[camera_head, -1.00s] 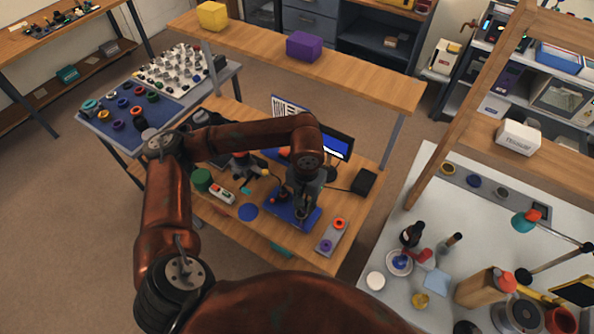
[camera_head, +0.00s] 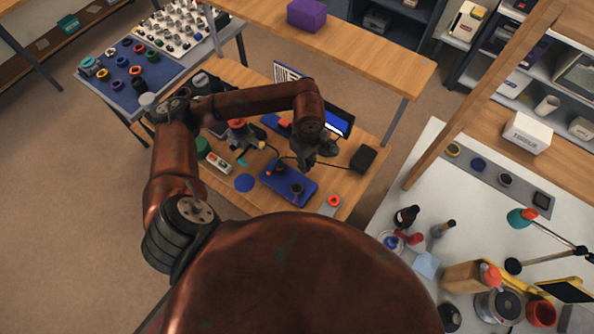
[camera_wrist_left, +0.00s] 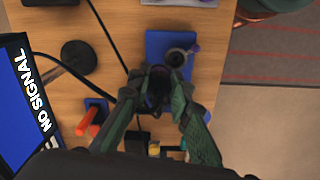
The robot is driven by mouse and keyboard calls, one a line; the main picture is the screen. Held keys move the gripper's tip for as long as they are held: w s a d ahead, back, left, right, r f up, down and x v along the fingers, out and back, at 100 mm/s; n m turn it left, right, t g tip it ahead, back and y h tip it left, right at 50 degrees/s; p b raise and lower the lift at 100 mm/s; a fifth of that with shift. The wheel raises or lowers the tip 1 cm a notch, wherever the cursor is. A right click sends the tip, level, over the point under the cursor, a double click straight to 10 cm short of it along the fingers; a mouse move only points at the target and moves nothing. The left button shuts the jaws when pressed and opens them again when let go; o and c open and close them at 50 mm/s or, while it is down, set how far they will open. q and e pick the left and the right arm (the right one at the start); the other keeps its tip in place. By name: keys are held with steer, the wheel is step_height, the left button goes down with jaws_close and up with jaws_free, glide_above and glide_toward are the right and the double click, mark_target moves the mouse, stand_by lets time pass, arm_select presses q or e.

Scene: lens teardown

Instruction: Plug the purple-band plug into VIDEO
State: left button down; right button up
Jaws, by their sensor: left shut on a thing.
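My left gripper (camera_head: 316,158) is at the far right edge of the blue tray (camera_head: 272,190), near the monitor (camera_head: 341,122). The monitor screen (camera_wrist_left: 25,95) reads NO SIGNAL. I cannot make out a VIDEO socket. My right gripper is not in view.
A black box (camera_head: 363,159) stands right of the gripper, with a cable running to it. A wooden shelf (camera_head: 370,62) spans above the bench's back.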

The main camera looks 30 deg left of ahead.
arm_select(q)
steer(key=n, duration=0.3)
steer(key=n+p, duration=0.1)
steer(key=shift+s+a+f, duration=0.2)
steer(key=shift+s+f, duration=0.1)
steer(key=shift+f, duration=0.1)
steer(key=shift+s+a+f+n, duration=0.3)
steer(key=shift+f+n, duration=1)
steer(key=shift+n, duration=1.35)
steer(key=shift+s+a+f+n, duration=0.2)
steer(key=shift+s+f+n, duration=0.25)
steer(key=shift+f+n, duration=1.55)
steer(key=shift+s+a+f+n, duration=0.3)
steer(key=shift+f+n, duration=0.35)
steer(key=shift+n, duration=2.6)
steer(key=shift+f+b, duration=0.5)
steer(key=shift+f, duration=0.5)
steer(key=shift+f+b, duration=0.25)
steer(key=shift+b, duration=0.25)
steer(key=shift+f, duration=0.2)
